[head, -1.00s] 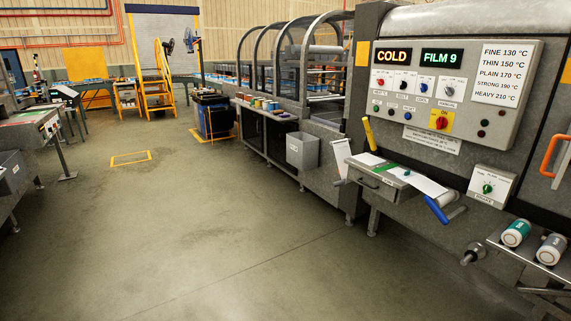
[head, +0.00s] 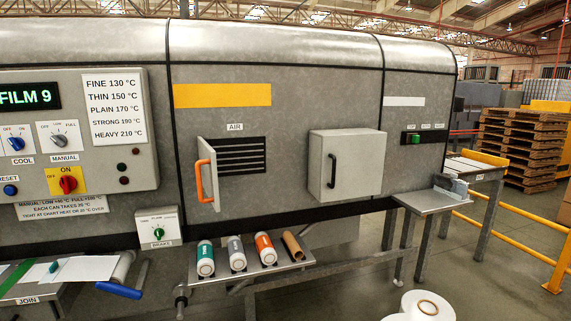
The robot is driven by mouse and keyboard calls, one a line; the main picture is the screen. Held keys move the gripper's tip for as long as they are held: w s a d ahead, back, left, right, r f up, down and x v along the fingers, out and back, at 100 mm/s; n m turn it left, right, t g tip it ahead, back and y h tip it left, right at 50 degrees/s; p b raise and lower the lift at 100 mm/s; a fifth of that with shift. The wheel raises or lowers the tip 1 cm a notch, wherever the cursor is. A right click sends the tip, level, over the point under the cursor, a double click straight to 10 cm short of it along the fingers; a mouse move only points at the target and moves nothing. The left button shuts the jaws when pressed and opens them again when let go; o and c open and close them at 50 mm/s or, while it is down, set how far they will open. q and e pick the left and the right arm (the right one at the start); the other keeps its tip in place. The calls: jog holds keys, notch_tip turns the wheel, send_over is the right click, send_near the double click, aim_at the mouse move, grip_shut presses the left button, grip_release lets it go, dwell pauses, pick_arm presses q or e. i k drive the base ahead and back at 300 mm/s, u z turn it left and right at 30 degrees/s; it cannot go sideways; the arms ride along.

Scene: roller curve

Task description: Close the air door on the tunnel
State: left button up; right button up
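The tunnel (head: 290,65) is a long grey machine that fills the left and middle of the head view. Its air door (head: 208,174) is a small grey panel with an orange handle (head: 199,181), below the AIR label (head: 235,127). The door stands open, swung out at the left side of the dark slotted vent (head: 238,157), and the vent slots are uncovered. Neither of my grippers is in view.
A grey box with a black handle (head: 345,163) juts from the tunnel right of the vent. A shelf (head: 292,268) with several rolls sticks out below. White film rolls (head: 420,305) stand at the bottom. Pallets (head: 523,145) and a yellow rail (head: 505,232) are at right.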

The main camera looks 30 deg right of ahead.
aim_at(206, 169)
jog(key=z, duration=0.2)
jog(key=i, duration=0.4)
jog(key=z, duration=0.35)
jog(key=k, duration=0.5)
jog(key=z, duration=0.55)
jog(key=k, duration=0.8)
jog(key=u, duration=0.35)
jog(key=i, duration=0.65)
jog(key=u, duration=0.5)
jog(key=i, duration=0.75)
jog(key=z, duration=0.8)
jog(key=i, duration=0.55)
jog(key=z, duration=0.55)
